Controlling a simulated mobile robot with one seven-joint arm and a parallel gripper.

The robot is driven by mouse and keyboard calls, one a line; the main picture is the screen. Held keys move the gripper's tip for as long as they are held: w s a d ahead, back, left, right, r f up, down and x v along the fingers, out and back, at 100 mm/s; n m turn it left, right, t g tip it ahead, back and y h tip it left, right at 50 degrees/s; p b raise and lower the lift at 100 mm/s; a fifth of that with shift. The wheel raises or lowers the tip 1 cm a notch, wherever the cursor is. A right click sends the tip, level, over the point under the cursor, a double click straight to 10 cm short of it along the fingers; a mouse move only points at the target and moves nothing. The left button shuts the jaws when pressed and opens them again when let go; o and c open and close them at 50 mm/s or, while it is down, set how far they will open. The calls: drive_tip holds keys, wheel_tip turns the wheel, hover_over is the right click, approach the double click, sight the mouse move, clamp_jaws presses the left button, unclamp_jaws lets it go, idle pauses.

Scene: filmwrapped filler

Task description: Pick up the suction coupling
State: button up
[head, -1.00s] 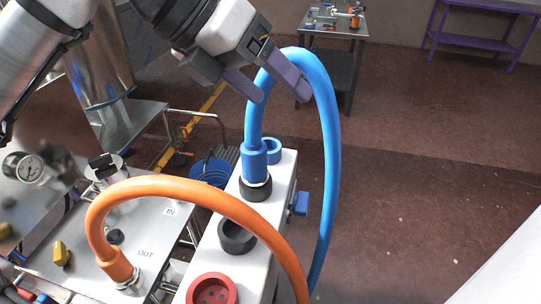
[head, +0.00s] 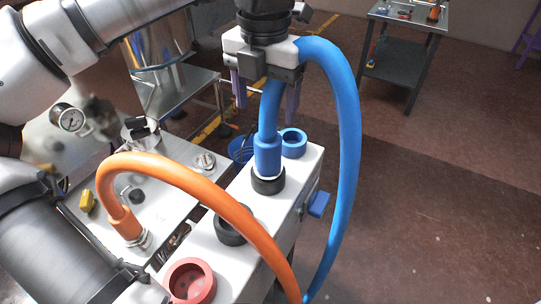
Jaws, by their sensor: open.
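A blue hose (head: 347,125) ends in a blue coupling (head: 268,155), which stands upright in a black ring socket (head: 268,180) on a white box; I take this as the suction coupling, though no label shows on it. My gripper (head: 267,110) points down above it, open, with one purple-grey finger on each side of the hose in the picture. Whether the hose is truly between the fingers in depth I cannot tell. An orange hose (head: 190,180) ends in an orange coupling (head: 125,224) on a metal port of the steel panel.
The white box (head: 312,165) also has a blue ring (head: 293,143), an empty black ring (head: 230,230), a red socket (head: 191,282) and a blue side knob (head: 319,204). The steel panel (head: 165,190) bears a metal port fitting (head: 203,161). The orange hose arches nearby.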

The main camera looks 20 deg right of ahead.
sight(268, 146)
wheel_tip(268, 146, down, 10)
drive_tip(key=shift+d+f+p, duration=0.1)
drive_tip(key=shift+d+p, duration=0.05)
drive_tip(key=shift+p, duration=0.65)
drive_tip(key=c, duration=1.4)
